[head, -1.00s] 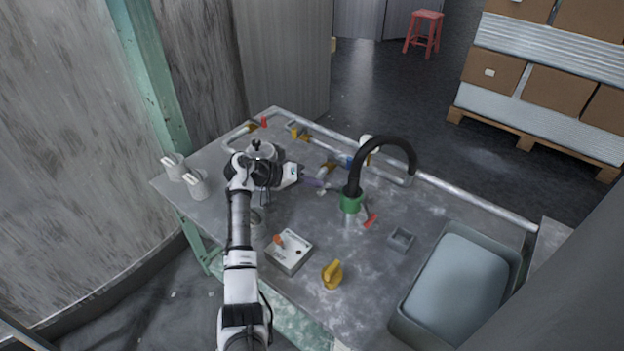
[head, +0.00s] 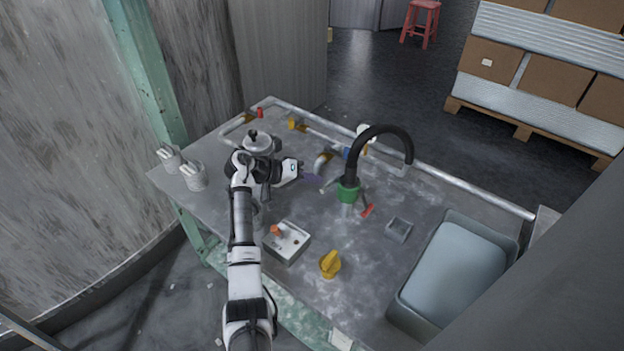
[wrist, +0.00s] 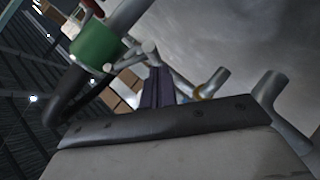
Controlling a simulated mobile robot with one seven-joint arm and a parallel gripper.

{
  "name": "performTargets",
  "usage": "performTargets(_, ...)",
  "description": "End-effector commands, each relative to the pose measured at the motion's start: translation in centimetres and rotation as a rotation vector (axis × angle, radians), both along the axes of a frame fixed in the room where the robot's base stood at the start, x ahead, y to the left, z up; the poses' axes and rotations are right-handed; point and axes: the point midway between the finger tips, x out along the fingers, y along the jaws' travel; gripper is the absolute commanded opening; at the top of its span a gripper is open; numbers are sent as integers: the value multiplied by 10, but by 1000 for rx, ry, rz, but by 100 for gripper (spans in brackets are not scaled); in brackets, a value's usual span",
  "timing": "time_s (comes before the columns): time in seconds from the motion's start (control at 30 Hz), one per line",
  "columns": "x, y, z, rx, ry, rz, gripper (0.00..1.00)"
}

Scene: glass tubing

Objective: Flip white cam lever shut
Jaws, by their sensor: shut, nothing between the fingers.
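The green coupling (head: 348,191) stands on the bench at the foot of a black hose, and it also shows in the wrist view (wrist: 97,45). A pale lever (head: 328,186), which looks like the white cam lever, sticks out from its left side. A red lever (head: 367,210) sticks out at its lower right. My gripper (head: 314,177) is shut and empty, just left of the pale lever. In the wrist view its dark fingers (wrist: 158,85) end close to a pale rod-like part (wrist: 146,52); I cannot tell whether they touch.
The black hose (head: 378,130) arches above the coupling. A grey box with an orange knob (head: 287,241), a yellow handle (head: 330,264), a small square tray (head: 399,229) and a large grey bin (head: 421,271) occupy the front and right. Metal pipes run along the back edge.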

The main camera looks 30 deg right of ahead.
Motion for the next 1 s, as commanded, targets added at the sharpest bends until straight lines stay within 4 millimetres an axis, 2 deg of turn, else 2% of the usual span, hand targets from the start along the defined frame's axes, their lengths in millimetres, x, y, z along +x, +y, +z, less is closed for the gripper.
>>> performTargets(0.1, 0, 0, 7, 0, 0, 0, 0)
performTargets(0.47, 0, 0, 7, 0, -1, 0, 0)
performTargets(0.57, 1, 0, 14, -1, -3, -1, 0)
performTargets(0.77, 1, 0, 52, -3, -6, 0, 0)
performTargets(1.0, 1, 0, 113, -3, -6, 0, 0)
